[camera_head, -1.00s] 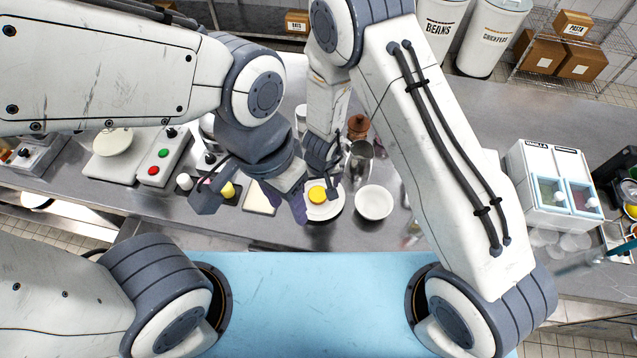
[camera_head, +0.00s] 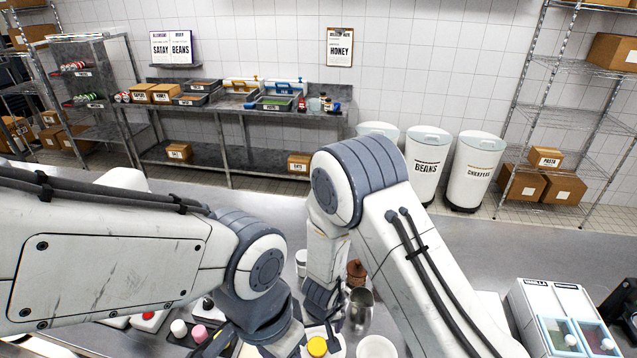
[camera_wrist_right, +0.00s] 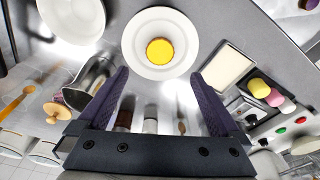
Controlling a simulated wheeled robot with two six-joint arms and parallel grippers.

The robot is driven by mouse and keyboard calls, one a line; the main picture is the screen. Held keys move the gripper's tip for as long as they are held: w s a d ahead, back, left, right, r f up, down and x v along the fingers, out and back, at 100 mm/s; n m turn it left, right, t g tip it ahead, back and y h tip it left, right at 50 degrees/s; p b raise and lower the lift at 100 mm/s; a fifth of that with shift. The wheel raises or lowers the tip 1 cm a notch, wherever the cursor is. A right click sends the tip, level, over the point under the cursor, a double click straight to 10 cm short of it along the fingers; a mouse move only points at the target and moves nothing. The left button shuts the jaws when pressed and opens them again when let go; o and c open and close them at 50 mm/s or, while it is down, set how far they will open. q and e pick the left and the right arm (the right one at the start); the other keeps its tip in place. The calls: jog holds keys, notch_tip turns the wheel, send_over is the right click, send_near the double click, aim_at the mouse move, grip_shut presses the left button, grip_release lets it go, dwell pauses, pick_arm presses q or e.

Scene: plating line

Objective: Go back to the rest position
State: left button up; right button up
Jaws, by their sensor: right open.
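My right gripper (camera_head: 322,318) hangs beside the plate at the bottom of the head view. In the right wrist view its two purple fingers (camera_wrist_right: 160,76) are wide apart with nothing between them. A white plate (camera_wrist_right: 135,38) with a round yellow piece (camera_wrist_right: 160,51) lies just beyond the fingertips. The yellow piece also shows in the head view (camera_head: 317,346). My left gripper (camera_head: 255,335) is at the bottom edge of the head view, left of the right one; its fingertips are cut off or hidden.
A metal jug (camera_wrist_right: 92,80), a white bowl (camera_wrist_right: 75,15) and a wooden mill (camera_head: 356,272) stand close to the right gripper. A pale tray (camera_wrist_right: 228,68) and small coloured pots (camera_wrist_right: 260,88) lie on its other side. A dispenser (camera_head: 560,310) stands at the right. Shelves and bins line the back wall.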

jog(key=d+r+m+y, duration=0.1)
jog(key=d+r, duration=0.6)
jog(key=r, duration=0.6)
jog(key=s+d+r+m+h, duration=0.1)
jog(key=s+d+r, duration=0.5)
jog(key=d+r, duration=0.45)
jog(key=s+a+f+n+g+b, duration=0.1)
jog(key=s+a+f+n+b, duration=0.6)
jog(key=s+a+f+b, duration=0.6)
notch_tip(320, 180, down, 2)
jog(key=b, duration=0.6)
jog(key=shift+s+g+y, duration=0.3)
jog(key=shift+s+g, duration=0.05)
jog(key=shift+g, duration=0.05)
